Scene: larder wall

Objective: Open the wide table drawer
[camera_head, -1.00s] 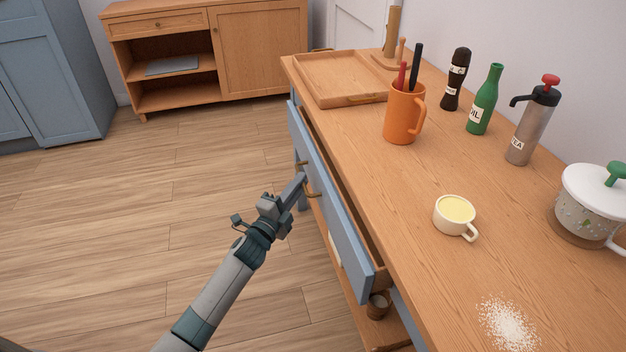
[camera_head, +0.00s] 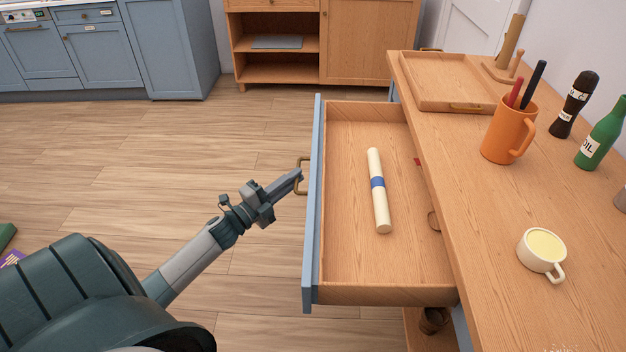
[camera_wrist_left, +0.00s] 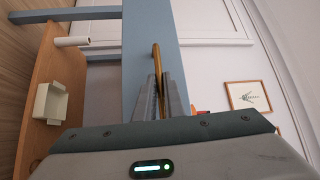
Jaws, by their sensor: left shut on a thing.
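The wide table drawer (camera_head: 345,245) has a blue front and a wooden inside, and it stands well out from the wooden table (camera_head: 455,150). A cream roll with a blue band (camera_head: 380,205) lies inside it. My left gripper (camera_head: 298,178) is shut on the drawer's brass handle (camera_head: 302,162), on the outer side of the blue front. In the left wrist view the handle (camera_wrist_left: 156,60) runs between the two fingers, against the blue drawer front (camera_wrist_left: 140,40). My right gripper is not in view.
On the table top are a wooden tray (camera_head: 490,106), an orange mug (camera_head: 507,135) with utensils, a dark bottle (camera_head: 572,105), a green bottle (camera_head: 600,135) and a cream cup (camera_head: 538,262). The floor (camera_head: 170,160) left of the drawer is clear.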

